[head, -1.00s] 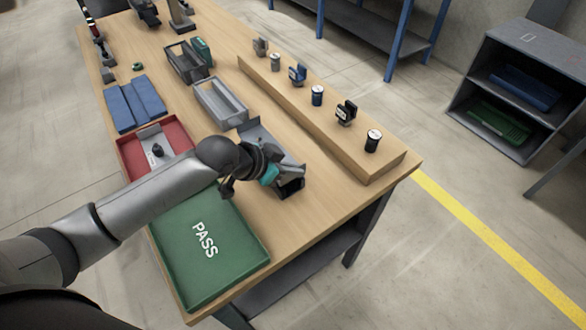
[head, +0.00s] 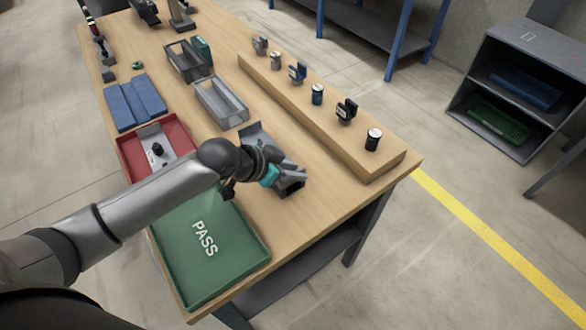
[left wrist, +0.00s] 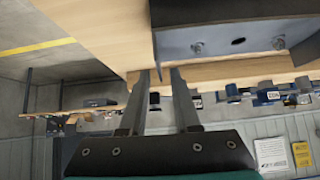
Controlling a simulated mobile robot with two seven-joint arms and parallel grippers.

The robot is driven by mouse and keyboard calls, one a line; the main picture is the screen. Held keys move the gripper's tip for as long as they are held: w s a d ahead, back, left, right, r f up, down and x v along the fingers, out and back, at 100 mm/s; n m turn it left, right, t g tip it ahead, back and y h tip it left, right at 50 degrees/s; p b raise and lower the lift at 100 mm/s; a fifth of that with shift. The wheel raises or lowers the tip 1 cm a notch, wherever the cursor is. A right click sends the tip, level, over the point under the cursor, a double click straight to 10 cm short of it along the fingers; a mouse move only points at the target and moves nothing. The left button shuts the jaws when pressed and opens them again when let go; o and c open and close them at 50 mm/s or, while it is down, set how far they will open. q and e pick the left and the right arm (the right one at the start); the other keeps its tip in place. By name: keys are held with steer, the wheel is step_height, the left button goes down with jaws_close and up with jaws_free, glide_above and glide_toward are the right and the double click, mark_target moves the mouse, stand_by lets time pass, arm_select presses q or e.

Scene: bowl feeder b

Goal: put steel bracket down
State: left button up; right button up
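A grey angled metal piece, seemingly the steel bracket (head: 256,135), lies on the table by my left gripper, partly hidden behind the hand. My left gripper (head: 298,176) is over its near end, fingers apart. In the left wrist view, the two fingers of my left gripper (left wrist: 157,72) stand apart with an empty gap between them. A grey metal plate with bolt heads and a hole, seemingly the same bracket (left wrist: 238,30), is beside and beyond the fingertips, not between them. Whether a finger touches it I cannot tell. My right gripper is not in view.
The green PASS tray (head: 243,262) is at the near end of the table (head: 325,195). A red tray (head: 125,152) holds a grey piece with a black knob. A grey bin (head: 222,104) and a wooden riser (head: 330,120) with several small parts stand beyond.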

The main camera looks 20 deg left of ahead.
arm_select(q)
steer(key=shift+r, duration=0.25)
steer(key=p+v, duration=0.2)
steer(key=v, duration=1)
steer(key=shift+r, duration=0.35)
stand_by(0.4)
